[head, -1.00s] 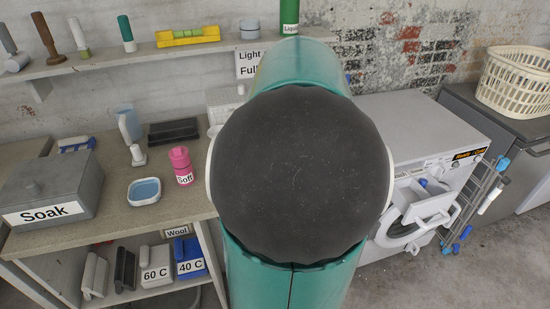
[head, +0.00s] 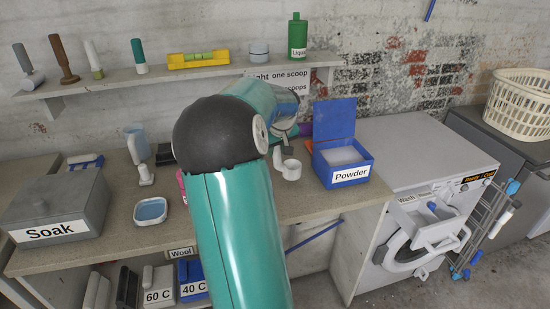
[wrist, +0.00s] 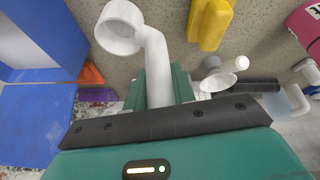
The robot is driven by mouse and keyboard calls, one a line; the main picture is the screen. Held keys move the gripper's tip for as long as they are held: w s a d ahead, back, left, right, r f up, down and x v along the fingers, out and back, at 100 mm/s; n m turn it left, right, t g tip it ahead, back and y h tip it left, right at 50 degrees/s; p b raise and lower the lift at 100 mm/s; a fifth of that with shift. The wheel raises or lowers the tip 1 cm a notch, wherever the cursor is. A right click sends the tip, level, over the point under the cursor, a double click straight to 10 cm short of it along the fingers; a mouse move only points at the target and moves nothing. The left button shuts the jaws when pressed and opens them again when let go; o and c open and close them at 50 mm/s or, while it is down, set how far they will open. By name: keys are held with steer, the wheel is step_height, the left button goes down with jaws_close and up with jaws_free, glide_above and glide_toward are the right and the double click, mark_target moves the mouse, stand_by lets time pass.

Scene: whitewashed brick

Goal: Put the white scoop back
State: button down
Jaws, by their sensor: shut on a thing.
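The white scoop (head: 291,170) is in my gripper, right of my arm's elbow and left of the blue powder box. In the wrist view, its round cup (wrist: 119,27) and bent handle (wrist: 157,68) show clearly. The green fingers of my gripper (wrist: 157,88) are shut on the handle, with the cup beyond the fingertips. In the head view my gripper (head: 280,147) is small and partly hidden behind the scoop and arm. The open blue box marked Powder (head: 350,176) holds white powder. I cannot tell whether the scoop touches the counter.
A shelf (head: 130,83) runs above. The washer (head: 415,150) stands right with its drawer (head: 432,213) open. My arm hides part of the counter.

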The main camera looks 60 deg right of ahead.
steer(key=shift+s+a+x, duration=0.15)
steer(key=shift+x, duration=0.8)
steer(key=shift+s+a+x, duration=0.1)
steer(key=shift+a+x, duration=0.05)
steer(key=shift+x, duration=0.85)
steer(key=shift+f, duration=0.2)
steer(key=c, duration=1.1)
jaws_free()
steer(key=shift+c, duration=0.2)
